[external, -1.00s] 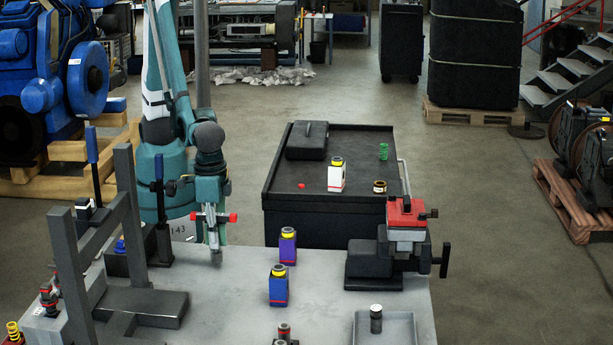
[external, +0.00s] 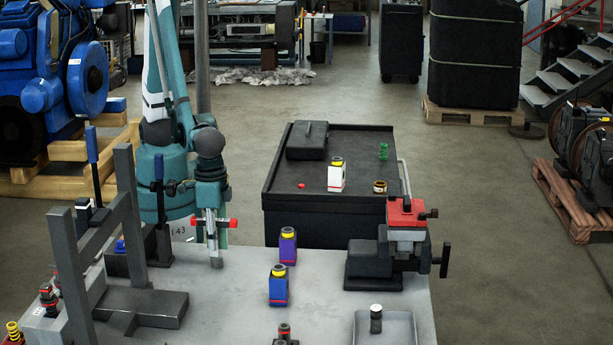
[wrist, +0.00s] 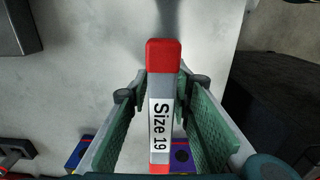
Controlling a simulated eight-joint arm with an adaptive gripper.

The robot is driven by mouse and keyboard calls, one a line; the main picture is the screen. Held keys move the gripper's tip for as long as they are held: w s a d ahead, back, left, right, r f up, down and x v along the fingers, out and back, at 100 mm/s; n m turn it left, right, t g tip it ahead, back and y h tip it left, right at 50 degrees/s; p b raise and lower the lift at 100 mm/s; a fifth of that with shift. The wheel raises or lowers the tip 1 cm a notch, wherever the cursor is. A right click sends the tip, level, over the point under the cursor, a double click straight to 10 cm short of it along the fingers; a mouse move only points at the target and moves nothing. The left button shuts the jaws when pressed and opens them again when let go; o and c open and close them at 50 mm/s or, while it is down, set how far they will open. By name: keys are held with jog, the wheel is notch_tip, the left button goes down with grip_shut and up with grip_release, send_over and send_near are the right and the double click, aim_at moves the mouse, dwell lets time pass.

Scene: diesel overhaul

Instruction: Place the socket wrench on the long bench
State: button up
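The socket wrench (wrist: 162,108) has a grey bar with red ends and a white "Size 19" label. In the wrist view it lies lengthwise between my gripper's green-padded fingers. In the external view its red-ended bar (external: 232,223) runs level, just above the left part of the grey bench (external: 240,320).
Two blue-purple bottles (external: 278,286) (external: 288,246) stand right of my gripper. A red-topped vise (external: 405,225) sits at the bench's right edge, with a grey tray (external: 360,330) in front. A black frame (external: 140,303) stands at front left. A black cart (external: 330,210) is behind.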

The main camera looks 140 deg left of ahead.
jog(key=shift+r, duration=0.25)
jog(key=shift+r+p, duration=0.8)
jog(key=shift+r, duration=5.1)
jog(key=shift+r, duration=0.1)
jog(key=shift+s+a+r+m+t, duration=0.15)
jog(key=shift+a+r, duration=0.1)
jog(key=shift+r, duration=0.1)
jog(key=shift+s+a+r+m+t, duration=0.1)
jog(key=shift+a+r+m+t, duration=0.1)
jog(key=shift+r, duration=0.15)
jog(key=s+a+r+m+t, duration=0.3)
jog(key=a+r+m, duration=0.1)
jog(key=r, duration=0.2)
jog(key=s+a+r+m+t, duration=0.3)
jog(key=s+a+r+m, duration=0.1)
jog(key=r, duration=0.3)
jog(key=shift+s+a, duration=0.15)
jog(key=shift+s, duration=0.05)
